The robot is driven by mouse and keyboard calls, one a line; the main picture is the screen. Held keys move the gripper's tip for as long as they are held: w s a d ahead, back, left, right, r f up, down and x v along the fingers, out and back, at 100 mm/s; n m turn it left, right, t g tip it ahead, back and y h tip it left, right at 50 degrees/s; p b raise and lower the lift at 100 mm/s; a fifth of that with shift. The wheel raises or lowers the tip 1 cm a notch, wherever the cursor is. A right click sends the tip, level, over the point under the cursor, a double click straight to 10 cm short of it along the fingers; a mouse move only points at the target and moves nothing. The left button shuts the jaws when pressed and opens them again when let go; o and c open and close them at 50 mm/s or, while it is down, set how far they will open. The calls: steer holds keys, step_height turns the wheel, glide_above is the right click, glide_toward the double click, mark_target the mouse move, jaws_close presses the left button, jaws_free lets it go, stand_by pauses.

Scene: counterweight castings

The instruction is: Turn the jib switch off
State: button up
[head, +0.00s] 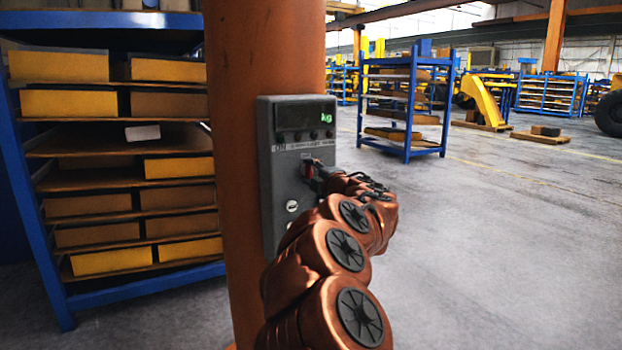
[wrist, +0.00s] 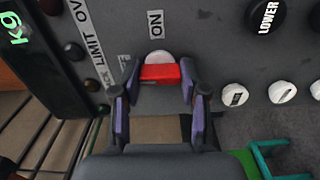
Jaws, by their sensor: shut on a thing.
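The jib switch is a red lever on a grey control box (head: 265,190), which is mounted on an orange column. The red lever (wrist: 160,73) shows in the wrist view between the fingertips, with a white rounded part behind it and an "ON" label beyond. I cannot tell which position the lever is in.
The box has a lit green "kg" display (head: 327,119), a row of dark knobs and a white round lock-like part (head: 292,206). The wrist view shows a black "LOWER" button (wrist: 266,16) and several white knobs. A blue rack (head: 70,290) stands left; open floor lies right.

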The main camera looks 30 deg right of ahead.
steer(key=shift+n, duration=0.3)
stand_by(0.4)
steer(key=o, duration=1.1)
steer(key=shift+o, duration=0.2)
steer(key=s+a, duration=0.1)
steer(key=s, duration=1.1)
